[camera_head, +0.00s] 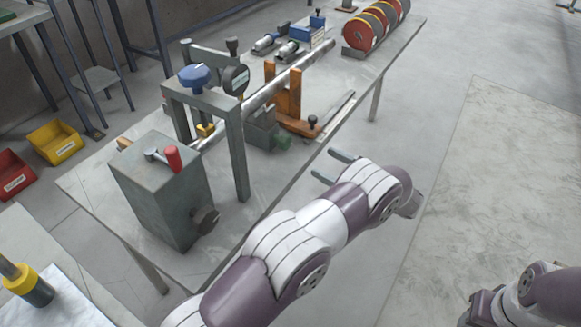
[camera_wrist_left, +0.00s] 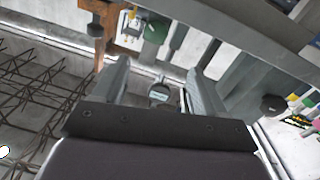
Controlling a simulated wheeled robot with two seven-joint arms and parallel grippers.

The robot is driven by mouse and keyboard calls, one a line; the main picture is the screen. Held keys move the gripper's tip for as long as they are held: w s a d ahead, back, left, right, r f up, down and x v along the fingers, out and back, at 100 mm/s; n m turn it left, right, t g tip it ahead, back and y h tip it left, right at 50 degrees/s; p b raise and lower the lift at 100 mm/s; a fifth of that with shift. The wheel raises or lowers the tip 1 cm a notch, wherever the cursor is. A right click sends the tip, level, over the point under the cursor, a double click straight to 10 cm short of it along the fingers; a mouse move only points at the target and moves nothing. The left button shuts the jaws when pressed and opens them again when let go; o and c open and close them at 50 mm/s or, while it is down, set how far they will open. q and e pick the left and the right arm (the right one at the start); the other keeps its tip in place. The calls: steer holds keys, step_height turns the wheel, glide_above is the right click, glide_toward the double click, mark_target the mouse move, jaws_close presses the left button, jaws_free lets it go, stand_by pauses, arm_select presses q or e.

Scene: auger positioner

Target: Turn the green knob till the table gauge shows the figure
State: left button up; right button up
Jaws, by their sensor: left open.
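The green knob (camera_head: 283,142) sticks out of a grey block beside the orange bracket on the workbench. It also shows at the top of the left wrist view (camera_wrist_left: 156,30). A round dark dial with a pale label (camera_head: 236,80), likely the gauge, stands behind the grey frame; a round labelled face also shows in the left wrist view (camera_wrist_left: 158,93). Its figure is too small to read. My left gripper (camera_head: 331,166) is open and empty, to the right of and a little below the knob in the head view, apart from it. My right gripper is out of view.
A grey box with a red-handled crank (camera_head: 172,158) and a grey frame with a blue knob (camera_head: 195,76) stand left of the green knob. A steel shaft (camera_head: 265,92) runs along the workbench (camera_head: 372,62). Red discs (camera_head: 362,34) stand at its far end. Floor right of the bench is clear.

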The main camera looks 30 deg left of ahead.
mark_target(289, 144)
arm_select(q)
steer(key=w+a, duration=0.1)
steer(key=a, duration=0.3)
steer(key=w+a, duration=0.1)
steer(key=a, duration=0.7)
steer(key=shift+w+a+f+p, duration=0.3)
steer(key=shift+w+p, duration=0.05)
steer(key=shift+w, duration=0.05)
steer(key=c, duration=1.1)
